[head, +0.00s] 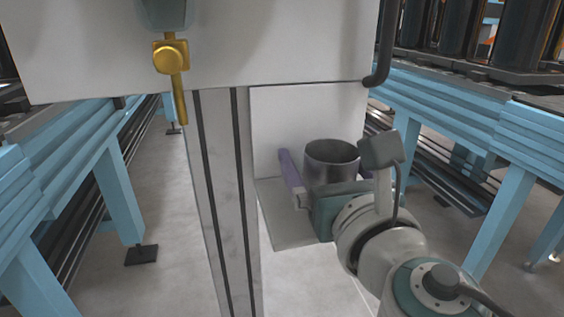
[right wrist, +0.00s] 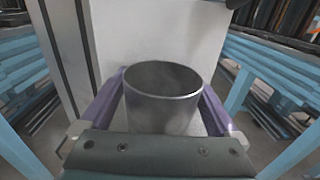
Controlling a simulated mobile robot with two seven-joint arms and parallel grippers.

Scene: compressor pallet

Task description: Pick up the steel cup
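The steel cup (head: 330,163) is a wide, open-topped grey cylinder standing upright in front of a white panel, above a grey plate (head: 285,233). In the right wrist view the cup (right wrist: 162,100) fills the middle, and its inside looks empty. My right gripper (head: 318,180) has its purple fingers spread, one on each side of the cup. The left finger shows a narrow gap to the cup in the head view; contact on the right side cannot be told. The cup's lower part is hidden behind the gripper's body. My left gripper is not in view.
A white machine body (head: 290,45) with a brass valve (head: 171,60) overhangs the cup's area. A grey grooved post (head: 222,190) stands left of the cup. Blue-framed conveyors (head: 480,115) run along both sides.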

